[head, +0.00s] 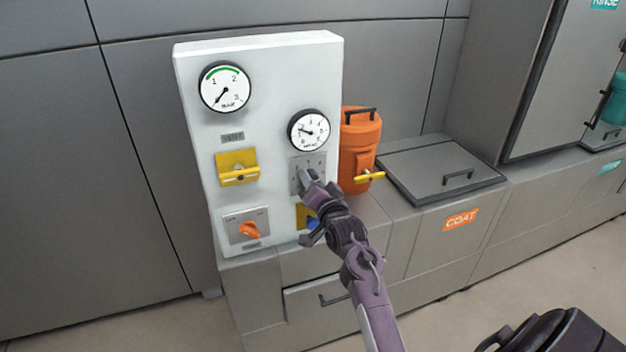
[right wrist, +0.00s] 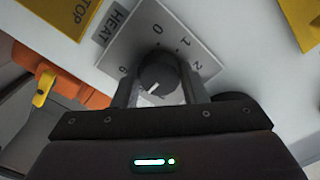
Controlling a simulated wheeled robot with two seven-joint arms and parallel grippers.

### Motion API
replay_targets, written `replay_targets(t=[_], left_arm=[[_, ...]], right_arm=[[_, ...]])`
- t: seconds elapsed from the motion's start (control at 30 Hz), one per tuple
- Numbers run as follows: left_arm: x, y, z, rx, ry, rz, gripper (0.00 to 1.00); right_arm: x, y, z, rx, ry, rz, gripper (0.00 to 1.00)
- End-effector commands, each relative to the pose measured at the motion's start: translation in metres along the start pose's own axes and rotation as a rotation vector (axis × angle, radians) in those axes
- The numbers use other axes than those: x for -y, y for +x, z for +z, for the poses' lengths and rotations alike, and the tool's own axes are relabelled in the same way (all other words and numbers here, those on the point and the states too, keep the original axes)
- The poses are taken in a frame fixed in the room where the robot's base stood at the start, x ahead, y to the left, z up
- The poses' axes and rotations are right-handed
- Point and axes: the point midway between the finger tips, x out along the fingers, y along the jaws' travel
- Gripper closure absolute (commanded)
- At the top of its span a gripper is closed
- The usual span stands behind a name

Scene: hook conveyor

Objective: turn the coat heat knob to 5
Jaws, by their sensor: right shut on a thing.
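In the right wrist view the heat knob (right wrist: 158,70) is a dark round knob on a light grey dial plate (right wrist: 190,42), beside a label reading HEAT (right wrist: 113,20). The knob's white mark points to the lower left of that picture, but the number there is covered. My right gripper (right wrist: 160,90) is shut on the knob, one finger on each side. In the head view my right gripper (head: 306,180) covers the knob on the white panel (head: 262,100). My left gripper is not in view.
The panel also has two gauges (head: 224,87) (head: 308,131), a yellow handle (head: 239,168) and an orange switch (head: 250,230). An orange canister (head: 360,140) with a yellow tap stands close at the right. Beyond it lies a lidded COAT tank (head: 440,165).

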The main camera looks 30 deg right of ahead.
Motion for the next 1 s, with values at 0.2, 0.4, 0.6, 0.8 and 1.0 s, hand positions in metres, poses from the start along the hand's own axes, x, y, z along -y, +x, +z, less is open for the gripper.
replay_targets(t=[0.2,0.4,0.6,0.8,1.0], left_arm=[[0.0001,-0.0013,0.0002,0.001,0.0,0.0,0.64],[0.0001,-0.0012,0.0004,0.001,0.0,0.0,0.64],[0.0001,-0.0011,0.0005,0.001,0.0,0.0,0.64],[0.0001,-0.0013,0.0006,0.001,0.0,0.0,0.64],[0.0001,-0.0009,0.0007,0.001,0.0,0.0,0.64]], right_arm=[[-0.0018,-0.0004,0.0034,0.007,0.027,0.003,0.84],[-0.0019,-0.0004,0.0036,0.007,0.029,0.003,0.84],[-0.0019,-0.0004,0.0035,0.007,0.028,0.003,0.55],[-0.0009,-0.0002,0.0018,0.004,0.027,0.002,0.4],[-0.0007,-0.001,0.0012,0.002,0.027,0.001,0.4]])
